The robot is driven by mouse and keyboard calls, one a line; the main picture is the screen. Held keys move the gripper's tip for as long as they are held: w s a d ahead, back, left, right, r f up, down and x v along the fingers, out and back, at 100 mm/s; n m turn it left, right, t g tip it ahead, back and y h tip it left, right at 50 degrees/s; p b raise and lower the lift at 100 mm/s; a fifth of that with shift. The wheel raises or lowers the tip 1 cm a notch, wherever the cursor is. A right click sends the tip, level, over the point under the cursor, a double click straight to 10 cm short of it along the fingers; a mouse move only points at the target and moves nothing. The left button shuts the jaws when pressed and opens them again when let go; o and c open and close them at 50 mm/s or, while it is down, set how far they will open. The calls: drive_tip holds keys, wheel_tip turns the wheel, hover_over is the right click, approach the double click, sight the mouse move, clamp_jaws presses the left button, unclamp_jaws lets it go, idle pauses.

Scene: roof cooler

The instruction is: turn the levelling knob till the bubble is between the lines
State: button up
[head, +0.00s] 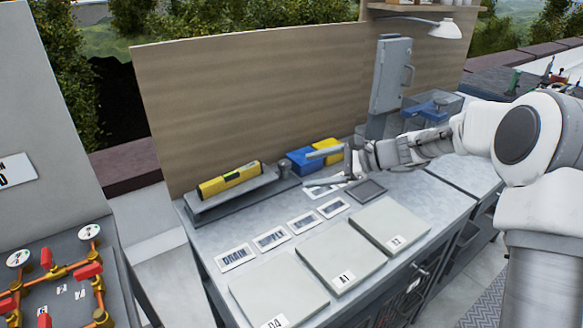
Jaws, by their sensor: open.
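A yellow spirit level (230,180) lies on a grey plate (222,200) at the back left of the bench. Its dark vial window shows near the middle, but the bubble and lines are too small to make out. A grey knob (284,168) stands at the plate's right end. My gripper (315,167) is open, pointing left, just right of the knob and apart from it in the picture. Nothing shows between its fingers.
A blue and yellow box (315,154) stands behind my gripper. Labelled cards (271,240), a dark tray (367,190) and pale square panels (341,256) lie in front. A grey cabinet (391,75) stands at the back right. Red-handled valves (88,270) are at lower left.

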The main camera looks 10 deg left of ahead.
drive_tip(key=w+f+m+t+y+b, duration=0.1)
drive_tip(key=w+f+m+t+y, duration=0.1)
drive_tip(key=w+f+m, duration=0.3)
drive_tip(key=m+t+y+b, duration=0.1)
drive_tip(key=m+t+y, duration=0.1)
drive_tip(key=m+t, duration=0.15)
approach(290, 166)
drive_tip(key=shift+s+d+r+m+g, duration=0.1)
drive_tip(key=shift+d+m+g, duration=0.05)
drive_tip(key=shift+d+g, duration=0.15)
drive_tip(key=shift+d+r+m+g, duration=0.1)
drive_tip(key=shift+d+g, duration=0.05)
drive_tip(key=shift+d, duration=0.3)
drive_tip(key=shift+a+f, duration=0.1)
drive_tip(key=shift+f, duration=0.05)
drive_tip(key=b+x, duration=0.1)
drive_tip(key=x, duration=1)
drive_tip(key=shift+w+a, duration=0.25)
drive_tip(key=shift+a, duration=0.1)
clamp_jaws()
